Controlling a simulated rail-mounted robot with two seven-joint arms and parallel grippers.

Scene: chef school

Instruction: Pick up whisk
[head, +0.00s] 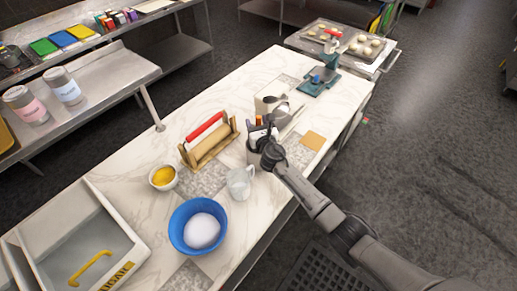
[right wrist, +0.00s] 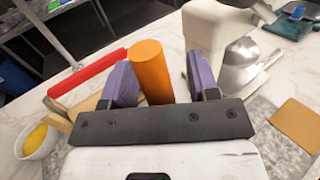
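An orange cylindrical handle (right wrist: 152,70) stands upright between the fingers of my right gripper (right wrist: 160,84) in the right wrist view. I take it for the whisk's handle, but no whisk wires are visible. The purple fingers are apart, with a visible gap on the handle's right side. The left finger overlaps the handle's edge, so contact there is unclear. In the head view my right gripper (head: 264,142) is over the middle of the marble counter, with the small orange handle (head: 258,120) showing just beyond it. My left gripper is not in view.
A wooden rack with a red rolling pin (head: 205,128), a small bowl (head: 163,178), a glass jug (head: 240,183) and a blue bowl (head: 181,238) stand nearby. A tan square (head: 313,140) lies right.

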